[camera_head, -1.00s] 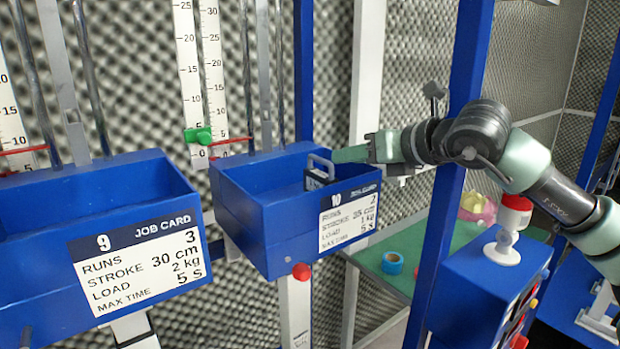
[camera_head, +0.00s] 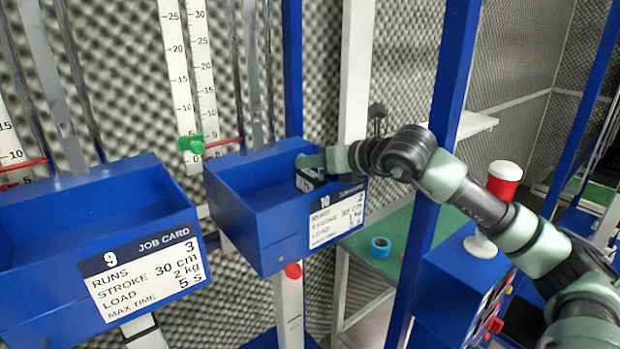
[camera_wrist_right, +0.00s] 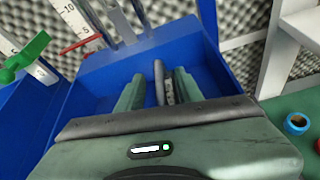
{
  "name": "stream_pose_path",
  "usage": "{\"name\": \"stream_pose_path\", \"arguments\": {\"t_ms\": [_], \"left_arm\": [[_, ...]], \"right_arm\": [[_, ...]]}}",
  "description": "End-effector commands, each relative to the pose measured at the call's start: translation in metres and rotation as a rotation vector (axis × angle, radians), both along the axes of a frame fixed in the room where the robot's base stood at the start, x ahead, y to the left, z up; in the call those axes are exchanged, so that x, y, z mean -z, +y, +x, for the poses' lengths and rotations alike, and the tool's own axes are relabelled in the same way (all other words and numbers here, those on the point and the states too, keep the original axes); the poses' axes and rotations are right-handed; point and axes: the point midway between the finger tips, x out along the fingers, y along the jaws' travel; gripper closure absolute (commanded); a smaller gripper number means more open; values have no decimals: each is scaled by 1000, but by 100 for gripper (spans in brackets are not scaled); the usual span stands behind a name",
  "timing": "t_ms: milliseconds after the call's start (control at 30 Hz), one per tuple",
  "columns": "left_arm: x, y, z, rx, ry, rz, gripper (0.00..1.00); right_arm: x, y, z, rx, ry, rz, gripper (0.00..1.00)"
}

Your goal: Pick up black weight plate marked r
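The black weight plate (camera_head: 308,182) stands in the blue bin (camera_head: 240,222) of job card 10, near the bin's right end. No letter r can be read on it. My right gripper (camera_head: 309,162) reaches into the bin from the right and is at the top of the plate, hiding its handle in the head view. In the right wrist view my right gripper (camera_wrist_right: 158,92) is open, with a green finger on each side of the plate's grey handle (camera_wrist_right: 160,78) and gaps beside it. My left gripper is not in view.
The blue bin (camera_head: 95,220) of job card 9 stands to the left. A blue upright (camera_head: 432,150) rises close to my right forearm.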

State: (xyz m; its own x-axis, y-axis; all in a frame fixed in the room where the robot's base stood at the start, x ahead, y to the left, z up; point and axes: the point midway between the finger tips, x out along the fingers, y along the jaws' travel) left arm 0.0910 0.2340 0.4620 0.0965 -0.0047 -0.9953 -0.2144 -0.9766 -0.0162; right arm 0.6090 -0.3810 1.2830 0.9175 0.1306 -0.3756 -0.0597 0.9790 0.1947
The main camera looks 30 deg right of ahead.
Motion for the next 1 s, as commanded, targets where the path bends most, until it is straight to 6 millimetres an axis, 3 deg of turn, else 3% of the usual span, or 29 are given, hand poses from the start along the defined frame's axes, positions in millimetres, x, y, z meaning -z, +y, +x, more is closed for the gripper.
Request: {"name": "stream_pose_path", "arguments": {"t_ms": [33, 167, 1000], "left_arm": [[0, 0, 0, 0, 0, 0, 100], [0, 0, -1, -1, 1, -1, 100], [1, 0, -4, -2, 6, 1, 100]], "right_arm": [[0, 0, 0, 0, 0, 0, 67], [0, 0, 0, 0, 0, 0, 100], [0, 0, -1, 0, 0, 1, 100]]}}
